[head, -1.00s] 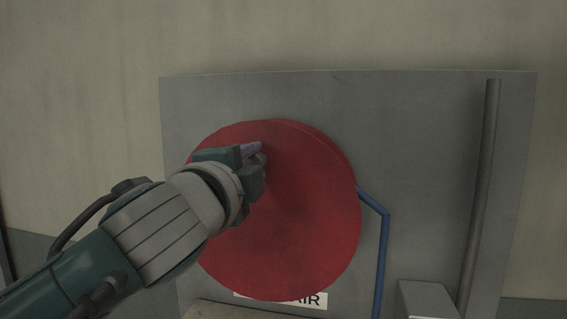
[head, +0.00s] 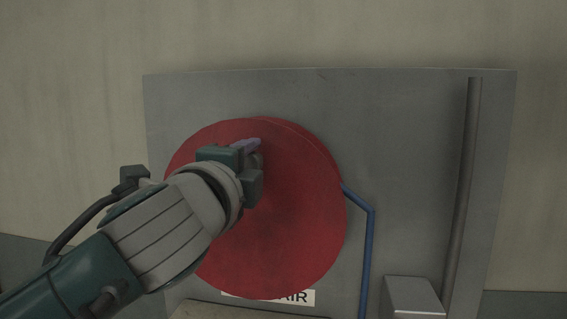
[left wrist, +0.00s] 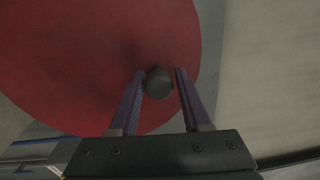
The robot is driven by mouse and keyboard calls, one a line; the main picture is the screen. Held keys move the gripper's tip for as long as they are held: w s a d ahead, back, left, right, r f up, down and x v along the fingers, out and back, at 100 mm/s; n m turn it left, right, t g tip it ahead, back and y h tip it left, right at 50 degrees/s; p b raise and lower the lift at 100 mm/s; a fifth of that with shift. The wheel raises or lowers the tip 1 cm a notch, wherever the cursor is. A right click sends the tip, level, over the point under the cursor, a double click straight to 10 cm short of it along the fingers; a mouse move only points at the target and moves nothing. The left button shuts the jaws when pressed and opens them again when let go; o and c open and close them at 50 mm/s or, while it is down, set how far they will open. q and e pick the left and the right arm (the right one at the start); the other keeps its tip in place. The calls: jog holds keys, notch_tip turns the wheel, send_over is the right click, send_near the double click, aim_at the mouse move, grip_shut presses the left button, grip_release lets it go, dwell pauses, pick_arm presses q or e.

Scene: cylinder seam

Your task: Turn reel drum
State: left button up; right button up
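The reel drum (head: 290,220) is a large red disc standing upright in front of a grey panel. In the left wrist view the drum's red face (left wrist: 70,60) fills the upper left. A dark round knob (left wrist: 158,84) stands out from it. My left gripper (left wrist: 160,76) has its two purple fingers apart, one each side of the knob. The knob is close to the left finger, with a narrow gap at the right one; contact is unclear. In the head view my left gripper (head: 250,147) is in front of the drum's upper part and largely hides the knob. My right gripper is not in view.
The grey panel (head: 410,130) stands before a beige wall. A blue pipe (head: 368,250) runs down from the drum's right side. A grey vertical pole (head: 462,190) and a grey box (head: 413,296) are at right. A white label (head: 300,297) is partly hidden below the drum.

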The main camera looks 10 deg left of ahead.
pick_arm(q)
jog(key=shift+o, duration=1.3)
jog(key=s+b, duration=0.3)
jog(key=s, duration=0.7)
jog(key=shift+a+f, duration=0.25)
